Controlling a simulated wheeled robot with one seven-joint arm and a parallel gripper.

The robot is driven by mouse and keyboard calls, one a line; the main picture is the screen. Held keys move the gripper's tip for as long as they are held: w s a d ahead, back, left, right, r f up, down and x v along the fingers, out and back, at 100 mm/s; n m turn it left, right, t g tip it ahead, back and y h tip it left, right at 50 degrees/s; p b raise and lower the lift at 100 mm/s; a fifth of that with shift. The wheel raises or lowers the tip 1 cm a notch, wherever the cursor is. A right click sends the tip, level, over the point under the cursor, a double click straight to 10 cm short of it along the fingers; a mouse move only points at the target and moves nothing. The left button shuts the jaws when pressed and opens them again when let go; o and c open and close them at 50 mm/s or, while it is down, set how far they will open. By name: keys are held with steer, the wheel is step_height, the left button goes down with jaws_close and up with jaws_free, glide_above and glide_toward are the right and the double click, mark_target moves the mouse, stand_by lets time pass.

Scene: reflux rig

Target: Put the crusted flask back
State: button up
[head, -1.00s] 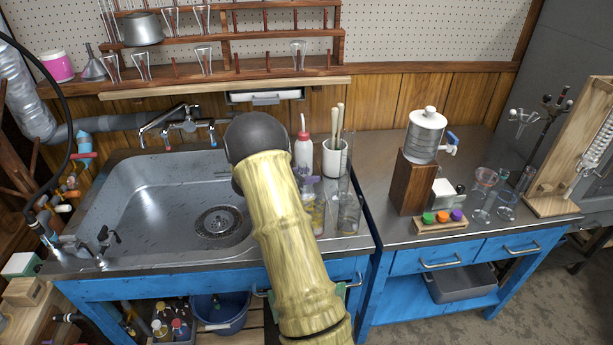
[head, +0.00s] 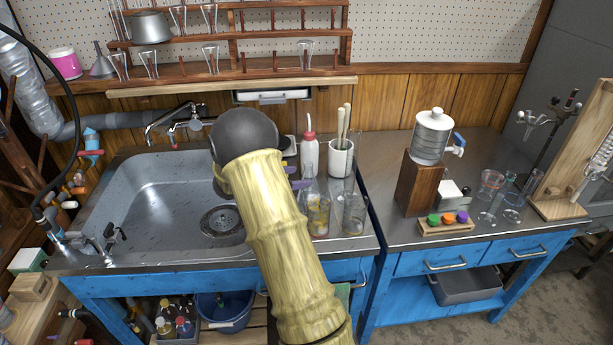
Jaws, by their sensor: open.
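A clear glass flask with yellowish crust (head: 318,218) stands on the metal ledge right of the sink, in the head view. Its left side is close to my arm in the picture. A clear glass beaker (head: 354,216) stands just right of it. My gripper (head: 300,184) is mostly hidden behind my yellow arm. Only a small purple part shows, by the flask's neck. It is open, and I see nothing held in it. I cannot tell whether it touches the flask.
The sink basin (head: 150,205) lies left. A red-capped wash bottle (head: 309,155) and a white pot of tools (head: 340,158) stand behind the flask. Glassware hangs on the wooden wall rack (head: 285,74). The right bench holds a dispenser (head: 432,137) on a wooden block and several glasses.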

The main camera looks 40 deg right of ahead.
steer(key=v, duration=0.5)
steer(key=shift+a+r, duration=0.1)
steer(key=shift+a, duration=0.2)
steer(key=shift+w, duration=0.1)
